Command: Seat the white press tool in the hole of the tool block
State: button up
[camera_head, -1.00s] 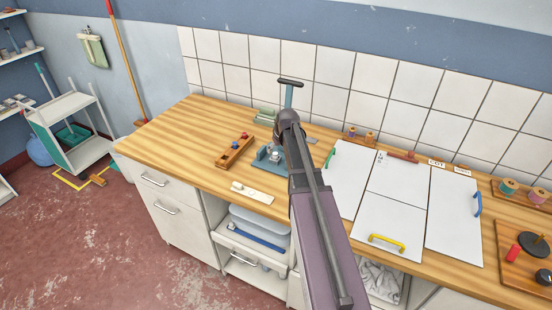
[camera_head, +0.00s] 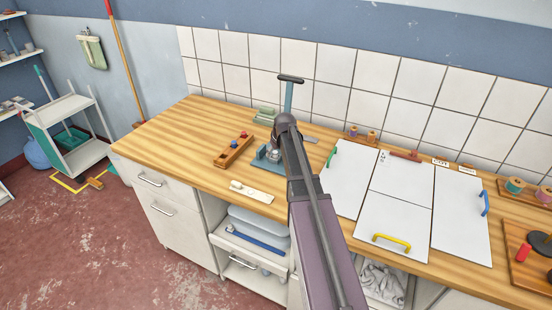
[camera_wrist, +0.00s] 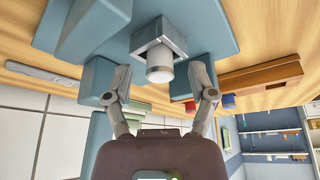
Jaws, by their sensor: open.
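The white press tool (camera_wrist: 160,68) is a short white cylinder standing out of a square grey metal socket (camera_wrist: 158,40) on the blue press (camera_wrist: 215,28). My gripper (camera_wrist: 160,84) is open in the wrist view, with one finger on each side of the white tool and a visible gap to it. The tool block (camera_head: 234,151) is a brown wooden block left of the press in the head view, with a red and a blue tool in it. It also shows in the wrist view (camera_wrist: 262,76). My arm partly hides the press in the head view.
A white strip (camera_head: 251,192) lies near the counter's front edge. Green folded cloths (camera_head: 265,115) lie behind the press. White boards with coloured handles (camera_head: 388,205) lie to the right. The wooden counter (camera_head: 180,140) is clear at the left.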

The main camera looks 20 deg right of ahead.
aim_at(275, 152)
dwell(0.4)
grip_shut()
jog(key=shift+r, duration=0.15)
notch_tip(275, 152, up, 3)
jog(key=p, duration=0.3)
jog(key=shift+r+p, duration=0.2)
jog(key=shift+p, duration=0.15)
jog(key=s+a+r+p, duration=0.1)
jog(key=s+a, duration=0.1)
jog(key=s, duration=1.3)
jog(key=shift+s+a+r, duration=0.15)
jog(key=shift+s+a, duration=0.25)
